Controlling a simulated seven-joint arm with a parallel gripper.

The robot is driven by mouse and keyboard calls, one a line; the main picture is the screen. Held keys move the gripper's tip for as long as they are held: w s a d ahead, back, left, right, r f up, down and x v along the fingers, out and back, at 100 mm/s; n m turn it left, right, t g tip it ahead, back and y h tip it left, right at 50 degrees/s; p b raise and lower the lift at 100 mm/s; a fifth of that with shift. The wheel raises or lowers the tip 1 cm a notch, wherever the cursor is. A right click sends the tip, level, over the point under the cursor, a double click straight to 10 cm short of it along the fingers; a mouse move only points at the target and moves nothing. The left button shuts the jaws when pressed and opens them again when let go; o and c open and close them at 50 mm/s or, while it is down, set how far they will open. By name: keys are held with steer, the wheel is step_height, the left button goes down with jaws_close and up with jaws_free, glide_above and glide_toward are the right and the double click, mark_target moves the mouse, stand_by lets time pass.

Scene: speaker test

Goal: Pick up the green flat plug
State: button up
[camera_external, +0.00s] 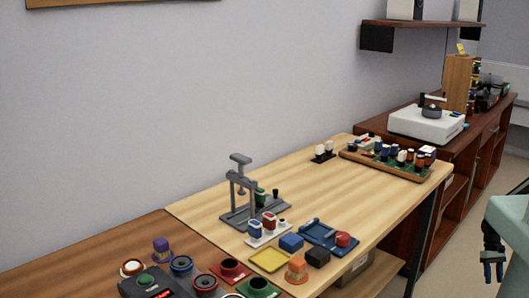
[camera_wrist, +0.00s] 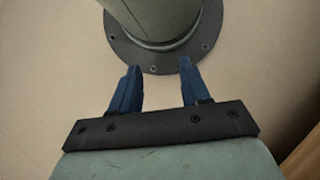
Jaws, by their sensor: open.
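Several green items show in the external view, too small to tell which is the flat plug. A dark green piece (camera_external: 260,195) is at the grey press stand, partly hidden behind its post. A green ring-shaped piece (camera_external: 258,288) lies at the front edge of the picture, partly cut off. My gripper (camera_external: 494,264) hangs at the far right, over the floor and well away from the tables. In the wrist view my gripper (camera_wrist: 160,72) has its two blue fingers apart with nothing between them; no plug shows there.
The grey press stand (camera_external: 240,192) stands on the light wooden table (camera_external: 205,208). A yellow tray (camera_external: 269,260), a blue tray (camera_external: 318,236) and several small blocks crowd its front. A wooden tray (camera_external: 430,174) of small parts is farther back. The table's left middle is clear.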

stand_by(0.5)
steer(key=o, duration=0.5)
steer(key=shift+c, duration=0.2)
steer(key=shift+w, duration=0.1)
